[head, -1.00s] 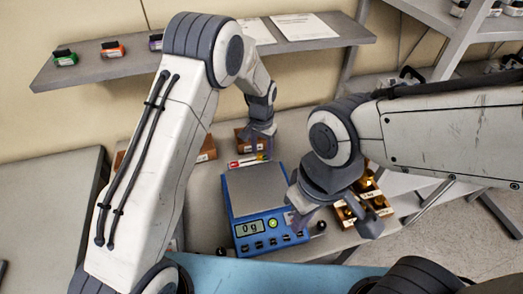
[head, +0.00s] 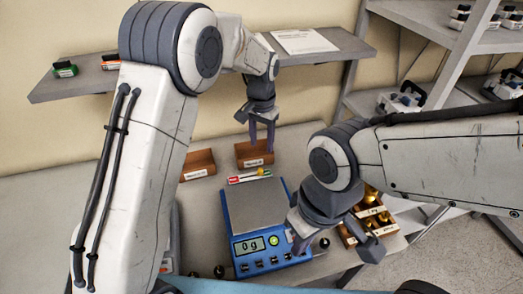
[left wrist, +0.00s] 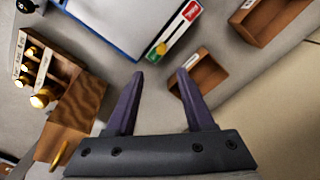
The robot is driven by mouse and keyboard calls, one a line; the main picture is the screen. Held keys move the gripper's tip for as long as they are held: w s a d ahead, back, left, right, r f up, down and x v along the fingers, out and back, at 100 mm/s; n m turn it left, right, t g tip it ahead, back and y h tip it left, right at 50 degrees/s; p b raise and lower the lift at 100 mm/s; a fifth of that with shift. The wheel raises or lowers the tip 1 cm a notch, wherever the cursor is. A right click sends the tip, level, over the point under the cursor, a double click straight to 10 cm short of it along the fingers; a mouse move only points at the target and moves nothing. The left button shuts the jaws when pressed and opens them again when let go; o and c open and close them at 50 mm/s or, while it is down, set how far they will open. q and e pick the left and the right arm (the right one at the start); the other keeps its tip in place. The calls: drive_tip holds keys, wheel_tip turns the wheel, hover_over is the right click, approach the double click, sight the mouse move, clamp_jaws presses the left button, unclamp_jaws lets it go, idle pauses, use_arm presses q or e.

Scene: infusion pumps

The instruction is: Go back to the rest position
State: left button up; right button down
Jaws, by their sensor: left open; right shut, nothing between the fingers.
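My left gripper (head: 262,135) hangs open and empty, fingers down, over the back of the bench near a small labelled wooden box (head: 254,154). In the left wrist view, the open left fingers (left wrist: 160,78) have nothing between them, and a small wooden box (left wrist: 207,76) shows just beyond the right finger. My right gripper (head: 302,240) is shut and empty, low at the front right of the blue scale (head: 262,247), partly covering its corner. The scale reads 0 g and its grey pan (head: 253,200) is bare.
A red, white and green strip (head: 249,178) lies behind the scale. Another wooden box (head: 198,164) is left of it. A wooden rack with brass weights (head: 372,215) stands right, behind my right gripper. A shelf (head: 330,50) runs above the bench. The bench's left is clear.

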use_arm(q)
drive_tip(key=shift+r, duration=0.1)
idle(0.3)
drive_tip(key=s+d+r+m, duration=0.1)
drive_tip(key=s+d+r, duration=0.15)
drive_tip(key=s, duration=0.65)
drive_tip(key=s+d+r, duration=0.1)
drive_tip(key=s+r, duration=0.3)
drive_tip(key=s, duration=0.5)
drive_tip(key=s+a+m+h, duration=0.1)
drive_tip(key=s+a, duration=0.2)
drive_tip(key=s, duration=1.1)
drive_tip(key=shift+a+f, duration=0.35)
drive_tip(key=shift+f, duration=0.05)
